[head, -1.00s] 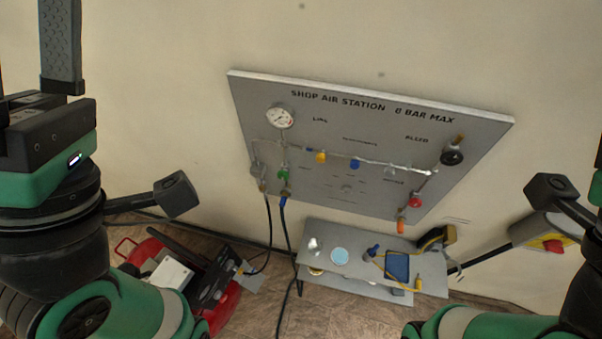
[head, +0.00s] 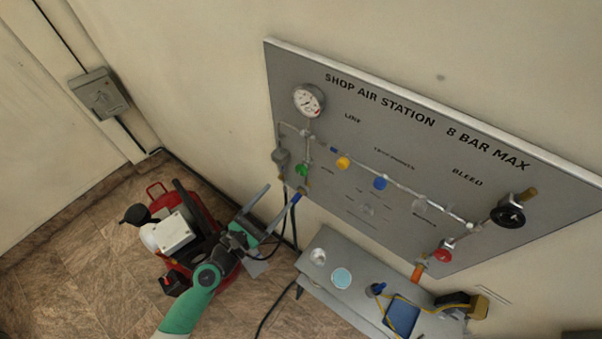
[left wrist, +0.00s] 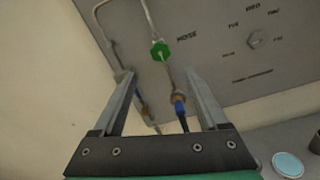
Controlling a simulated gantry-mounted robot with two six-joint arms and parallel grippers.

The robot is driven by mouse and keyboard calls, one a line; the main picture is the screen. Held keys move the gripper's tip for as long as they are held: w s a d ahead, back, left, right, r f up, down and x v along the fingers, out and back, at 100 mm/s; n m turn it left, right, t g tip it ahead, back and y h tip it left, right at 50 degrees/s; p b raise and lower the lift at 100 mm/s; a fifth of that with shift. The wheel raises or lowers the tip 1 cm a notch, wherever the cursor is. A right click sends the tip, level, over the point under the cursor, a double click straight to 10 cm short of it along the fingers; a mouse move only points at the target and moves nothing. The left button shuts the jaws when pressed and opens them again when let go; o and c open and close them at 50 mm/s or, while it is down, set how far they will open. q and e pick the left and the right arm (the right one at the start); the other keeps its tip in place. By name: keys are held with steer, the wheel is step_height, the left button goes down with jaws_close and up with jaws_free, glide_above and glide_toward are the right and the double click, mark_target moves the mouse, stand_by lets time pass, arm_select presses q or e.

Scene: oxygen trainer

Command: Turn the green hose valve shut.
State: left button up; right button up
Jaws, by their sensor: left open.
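The green hose valve (head: 302,170) is a small green knob on the pipe at the lower left of the grey panel (head: 330,225), below the pressure gauge (head: 309,100). It also shows in the left wrist view (left wrist: 160,52), above and beyond the fingertips, near the label HOSE. My left gripper (head: 281,193) is open and empty, a little below and in front of the valve, not touching it. In the left wrist view its fingers (left wrist: 158,80) stand wide apart, with a blue hose fitting (left wrist: 180,108) seen between them. My right gripper is out of view.
A red compressor (head: 205,225) stands on the floor at the left. A grey shelf (head: 318,290) with cups and a blue tablet-like item juts out below the panel. Dark hoses hang below the valve. A red knob (head: 441,255) and a black knob (head: 508,213) sit at the panel's right.

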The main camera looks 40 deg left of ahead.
mark_target(300, 172)
arm_select(q)
steer(key=w, duration=0.3)
steer(key=w+a, duration=0.1)
steer(key=w, duration=0.6)
steer(key=shift+w+a+r, duration=0.1)
steer(key=shift+w+a, duration=0.15)
jaws_close()
